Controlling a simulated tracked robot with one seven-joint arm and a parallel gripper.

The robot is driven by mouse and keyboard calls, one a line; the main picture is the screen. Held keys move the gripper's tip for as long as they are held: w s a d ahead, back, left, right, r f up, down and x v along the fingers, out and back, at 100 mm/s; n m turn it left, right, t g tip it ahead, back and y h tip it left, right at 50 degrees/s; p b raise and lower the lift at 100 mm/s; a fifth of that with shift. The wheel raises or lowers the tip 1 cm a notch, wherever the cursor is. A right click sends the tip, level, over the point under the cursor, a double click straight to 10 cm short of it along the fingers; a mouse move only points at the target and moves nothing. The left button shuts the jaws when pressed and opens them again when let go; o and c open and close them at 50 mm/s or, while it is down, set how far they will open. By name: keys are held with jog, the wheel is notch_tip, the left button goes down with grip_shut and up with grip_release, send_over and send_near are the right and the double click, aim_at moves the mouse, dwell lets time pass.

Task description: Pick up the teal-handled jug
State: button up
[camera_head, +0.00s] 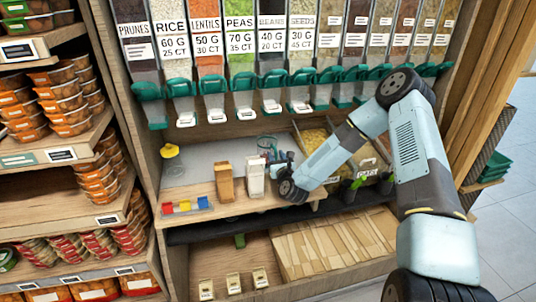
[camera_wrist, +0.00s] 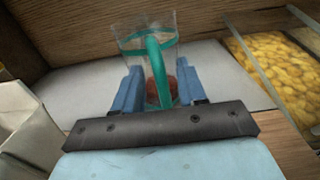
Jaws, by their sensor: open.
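The teal-handled jug (camera_wrist: 134,44) is clear, with a teal band near its rim and something reddish low inside. It stands upright on the pale surface near the wooden back wall, directly ahead of my gripper. My gripper (camera_wrist: 159,88) is open, with one blue finger on each side of the teal handle (camera_wrist: 156,68). I cannot tell whether the fingers touch the jug. In the head view the jug (camera_head: 266,144) is small and partly hidden by my gripper (camera_head: 277,160) at the shelf. The jug's lower part is partly hidden by the fingers in the wrist view.
A white carton (camera_head: 255,178) and a brown carton (camera_head: 225,182) stand left of my gripper. A tray of coloured blocks (camera_head: 185,207) and a yellow-topped container (camera_head: 170,152) are farther left. Bins of yellow pieces (camera_wrist: 268,58) lie to the right. Dispensers (camera_head: 240,90) hang above.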

jog(key=shift+w+a, duration=0.15)
jog(key=shift+w, duration=0.4)
jog(key=shift+c, duration=0.4)
grip_shut()
